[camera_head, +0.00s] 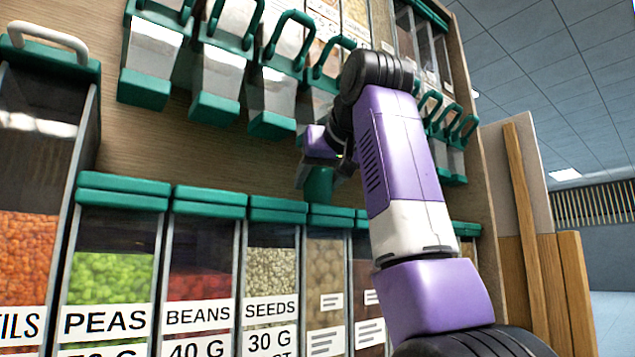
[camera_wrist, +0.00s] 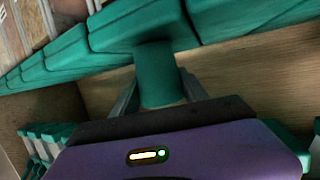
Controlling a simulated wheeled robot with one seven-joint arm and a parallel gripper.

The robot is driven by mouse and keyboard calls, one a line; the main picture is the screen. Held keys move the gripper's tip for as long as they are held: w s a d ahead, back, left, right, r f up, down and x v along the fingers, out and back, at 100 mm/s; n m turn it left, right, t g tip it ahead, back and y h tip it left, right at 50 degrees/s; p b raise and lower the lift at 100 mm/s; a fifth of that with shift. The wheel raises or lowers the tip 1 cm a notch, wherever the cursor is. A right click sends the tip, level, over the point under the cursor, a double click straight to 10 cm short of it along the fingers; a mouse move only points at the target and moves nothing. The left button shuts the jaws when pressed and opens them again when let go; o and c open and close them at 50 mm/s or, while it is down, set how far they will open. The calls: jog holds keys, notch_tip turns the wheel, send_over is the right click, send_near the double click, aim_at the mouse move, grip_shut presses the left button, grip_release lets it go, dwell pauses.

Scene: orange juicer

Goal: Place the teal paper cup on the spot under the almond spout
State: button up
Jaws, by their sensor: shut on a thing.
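The teal paper cup (camera_head: 318,186) is held by my gripper (camera_head: 322,168) in front of the wood back panel, between the upper spouts and the lower bins. It also shows in the wrist view (camera_wrist: 158,76), between the two grey fingers of my gripper (camera_wrist: 160,90). The gripper is shut on it. In the wrist view one end of the cup meets a teal lid (camera_wrist: 138,22) in the picture; I cannot tell whether they touch. Teal-handled spouts (camera_head: 272,95) hang above. My arm hides several of them, and I cannot read which is the almond spout.
Lower bins with teal lids stand in a row, labelled PEAS (camera_head: 104,320), BEANS (camera_head: 198,315) and SEEDS (camera_head: 271,308), with more to the right. A tall bin (camera_head: 40,200) stands at left. A wood side panel (camera_head: 520,200) bounds the right.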

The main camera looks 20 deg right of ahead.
jog(key=o, duration=1.3)
jog(key=shift+f, duration=0.1)
jog(key=shift+r, duration=0.2)
jog(key=b+v, duration=0.1)
jog(key=v, duration=1.1)
jog(key=shift+s+f, duration=0.1)
